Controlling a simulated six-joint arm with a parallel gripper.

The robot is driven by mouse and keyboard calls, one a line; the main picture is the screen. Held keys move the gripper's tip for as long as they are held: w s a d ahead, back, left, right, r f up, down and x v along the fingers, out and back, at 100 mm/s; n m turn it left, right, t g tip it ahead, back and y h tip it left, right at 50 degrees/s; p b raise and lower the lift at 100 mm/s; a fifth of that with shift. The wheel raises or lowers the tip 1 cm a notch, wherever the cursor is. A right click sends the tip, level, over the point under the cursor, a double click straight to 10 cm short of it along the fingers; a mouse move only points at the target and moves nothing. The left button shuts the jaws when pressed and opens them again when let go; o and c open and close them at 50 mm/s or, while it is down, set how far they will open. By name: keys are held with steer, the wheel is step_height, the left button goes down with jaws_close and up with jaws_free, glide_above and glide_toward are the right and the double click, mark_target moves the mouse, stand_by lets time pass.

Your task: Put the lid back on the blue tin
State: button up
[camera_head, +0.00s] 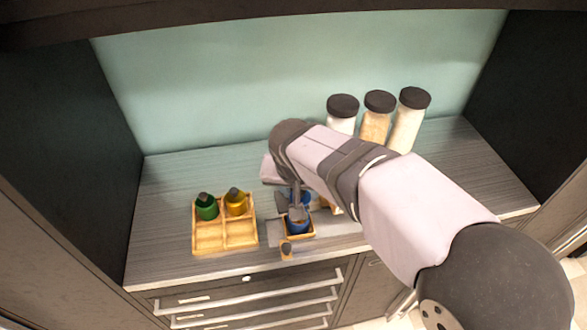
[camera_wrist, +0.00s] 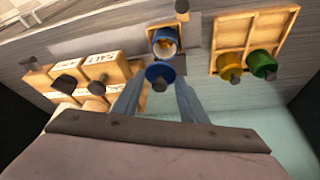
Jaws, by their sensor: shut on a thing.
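The blue tin (camera_wrist: 165,33) stands uncovered in a small square wooden holder (camera_wrist: 150,48), with orange-brown contents showing inside. In the head view the tin (camera_head: 296,227) is partly hidden by my gripper (camera_head: 297,207). The blue lid (camera_wrist: 160,70) is a round disc with a dark knob facing the wrist camera. My gripper (camera_wrist: 160,84) is shut on the lid, its fingers on either side. In the wrist view the lid appears just below the tin's opening, apart from its rim. The exact height between them is hard to tell.
A wooden tray (camera_head: 210,237) with a green pot (camera_head: 206,207) and a yellow pot (camera_head: 236,202) stands left of the tin. Wooden boxes (camera_wrist: 103,66) with dark knobs stand on the other side. Three black-capped jars (camera_head: 377,125) stand at the back right. The counter's far left is clear.

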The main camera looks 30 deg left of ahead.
steer(key=shift+s+d+f, duration=0.15)
steer(key=shift+d+f, duration=0.05)
steer(key=shift+f, duration=0.4)
steer(key=shift+w+a+r, duration=0.15)
steer(key=shift+w+a, duration=0.1)
steer(key=shift+a, duration=0.3)
steer(key=shift+d, duration=0.1)
steer(key=shift+f+b, duration=2.45)
steer(key=shift+f, duration=0.75)
steer(key=shift+f+b, duration=0.15)
steer(key=shift+b, duration=0.25)
steer(key=o, duration=1.6)
steer(key=shift+c, duration=0.2)
